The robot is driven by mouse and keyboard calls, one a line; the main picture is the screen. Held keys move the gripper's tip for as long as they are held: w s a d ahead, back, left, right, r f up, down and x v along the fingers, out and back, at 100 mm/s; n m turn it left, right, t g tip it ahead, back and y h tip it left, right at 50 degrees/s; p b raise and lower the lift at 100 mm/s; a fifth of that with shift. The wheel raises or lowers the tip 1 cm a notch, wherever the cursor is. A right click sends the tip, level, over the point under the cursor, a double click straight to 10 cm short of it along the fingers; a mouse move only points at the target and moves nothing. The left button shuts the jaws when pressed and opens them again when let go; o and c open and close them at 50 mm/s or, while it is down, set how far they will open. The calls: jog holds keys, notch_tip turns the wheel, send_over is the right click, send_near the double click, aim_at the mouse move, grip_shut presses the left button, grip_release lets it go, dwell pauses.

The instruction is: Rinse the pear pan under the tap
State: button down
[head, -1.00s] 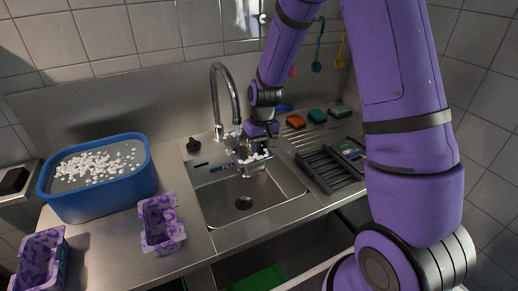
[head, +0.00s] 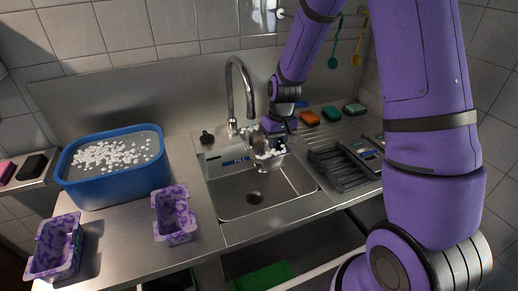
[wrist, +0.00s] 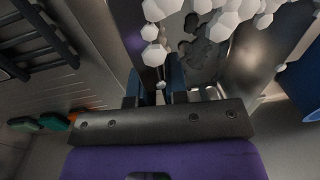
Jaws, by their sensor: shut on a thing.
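My gripper (head: 277,128) is shut on a small grey metal pan (head: 268,163) and holds it above the sink basin (head: 287,187), near its back edge. White faceted pieces lie in or along the top of the pan. In the wrist view the pan (wrist: 202,62) shows dark patches, with white pieces near its rim, close to my gripper (wrist: 157,88). The tap (head: 230,80) arches up at the back of the sink, left of the pan. I cannot tell whether water runs from it. Much of the pan is hidden by my gripper and the white pieces.
A blue tub (head: 110,187) of water with floating white pieces stands at the left. Two purple patterned containers (head: 172,215) (head: 52,250) sit at the counter's front. A dark rack (head: 340,168) and several sponges (head: 310,117) lie right of the sink. The basin below is clear.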

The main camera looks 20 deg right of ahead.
aim_at(265, 160)
jog(key=shift+w+a, duration=0.1)
jog(key=shift+a, duration=0.05)
jog(key=shift+w+a, duration=0.25)
jog(key=shift+a, duration=0.1)
jog(key=shift+s+a, duration=0.1)
jog(key=shift+s+a, duration=0.7)
jog(key=shift+s, duration=0.4)
jog(key=shift+s+a, duration=0.7)
jog(key=shift+s, duration=0.35)
jog(key=shift+s+a, duration=0.7)
jog(key=shift+s, duration=0.4)
jog(key=shift+s+a+r, duration=0.7)
jog(key=shift+s+r, duration=0.3)
jog(key=shift+s, duration=0.05)
jog(key=shift+s+a+r, duration=0.7)
jog(key=shift+s+r, duration=0.3)
